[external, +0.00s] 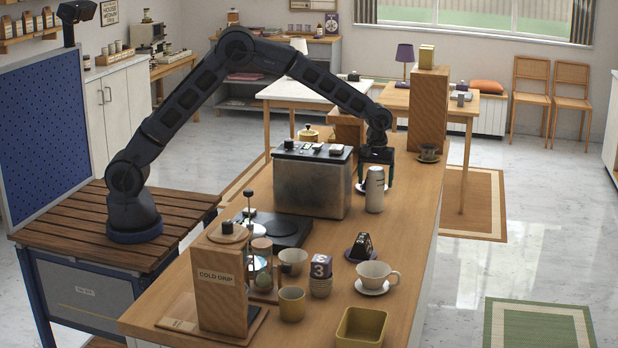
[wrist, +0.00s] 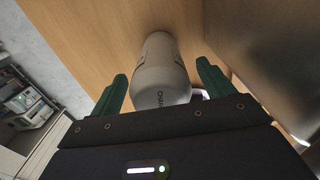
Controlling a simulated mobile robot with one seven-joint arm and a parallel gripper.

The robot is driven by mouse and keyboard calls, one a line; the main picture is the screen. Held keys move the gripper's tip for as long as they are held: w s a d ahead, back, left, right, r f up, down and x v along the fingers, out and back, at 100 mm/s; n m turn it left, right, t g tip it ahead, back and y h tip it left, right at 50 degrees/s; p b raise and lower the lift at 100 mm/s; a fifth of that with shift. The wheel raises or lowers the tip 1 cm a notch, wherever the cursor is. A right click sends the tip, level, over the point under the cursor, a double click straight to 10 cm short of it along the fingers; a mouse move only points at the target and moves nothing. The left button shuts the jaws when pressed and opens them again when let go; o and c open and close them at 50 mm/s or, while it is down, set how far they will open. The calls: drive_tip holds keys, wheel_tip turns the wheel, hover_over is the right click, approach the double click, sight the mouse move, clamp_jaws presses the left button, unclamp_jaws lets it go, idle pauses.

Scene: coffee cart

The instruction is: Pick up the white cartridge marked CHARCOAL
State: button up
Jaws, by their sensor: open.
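The white cartridge (external: 375,189) stands upright on the wooden counter, to the right of a grey metal box. In the wrist view my gripper (wrist: 162,85) is open, with a gap visible between the cartridge and each finger.
The grey metal box (external: 308,182) stands close on the left.

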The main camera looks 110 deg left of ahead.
drive_tip(key=shift+f, duration=0.7)
drive_tip(key=c, duration=1.3)
drive_tip(key=shift+r, duration=0.15)
